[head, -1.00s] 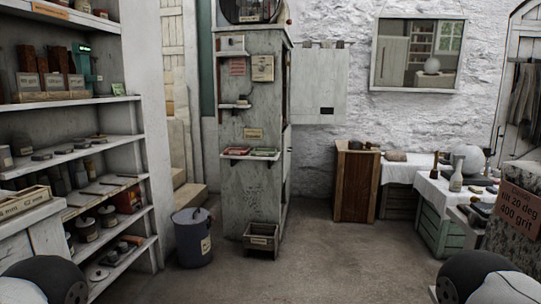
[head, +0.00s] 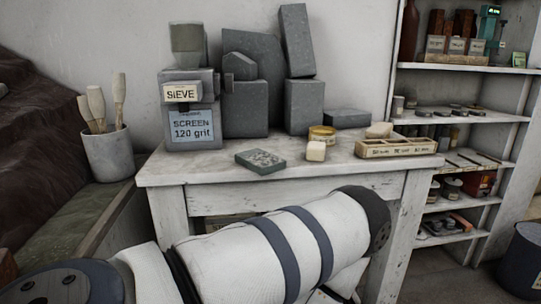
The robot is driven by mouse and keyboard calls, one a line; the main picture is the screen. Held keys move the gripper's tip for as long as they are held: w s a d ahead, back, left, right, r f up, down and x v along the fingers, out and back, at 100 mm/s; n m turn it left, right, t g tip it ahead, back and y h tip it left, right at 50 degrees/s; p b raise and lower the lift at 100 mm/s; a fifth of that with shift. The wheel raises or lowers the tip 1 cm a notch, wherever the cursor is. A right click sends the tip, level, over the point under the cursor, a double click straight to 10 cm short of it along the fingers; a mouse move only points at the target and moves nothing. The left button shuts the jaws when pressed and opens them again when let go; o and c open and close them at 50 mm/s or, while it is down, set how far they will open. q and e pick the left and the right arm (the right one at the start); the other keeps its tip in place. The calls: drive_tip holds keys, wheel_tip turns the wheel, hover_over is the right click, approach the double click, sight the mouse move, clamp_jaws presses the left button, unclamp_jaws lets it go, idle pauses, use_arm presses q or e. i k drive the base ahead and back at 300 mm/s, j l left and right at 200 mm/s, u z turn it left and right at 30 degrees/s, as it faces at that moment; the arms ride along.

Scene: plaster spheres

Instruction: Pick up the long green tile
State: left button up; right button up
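A flat dark green block (head: 260,161) with a pale speckled top lies on the white table (head: 160,176), near its front edge left of centre. I cannot tell whether it is the long green tile. A small green item (head: 519,59) stands on the upper shelf at the right, too small to make out. One of my white arms crosses the lower middle of the view in front of the table, covering part of its front. Neither of my grippers shows.
A grey sieve stand (head: 193,128), several grey blocks (head: 246,108), a jar (head: 322,134), a pale cube (head: 316,151) and a divided wooden box (head: 396,148) are on the table. A brush pot (head: 107,153) stands left. Shelves (head: 465,118) and a bucket (head: 522,262) are at right.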

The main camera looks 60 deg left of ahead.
sight(263, 163)
drive_tip(key=u, duration=1.95)
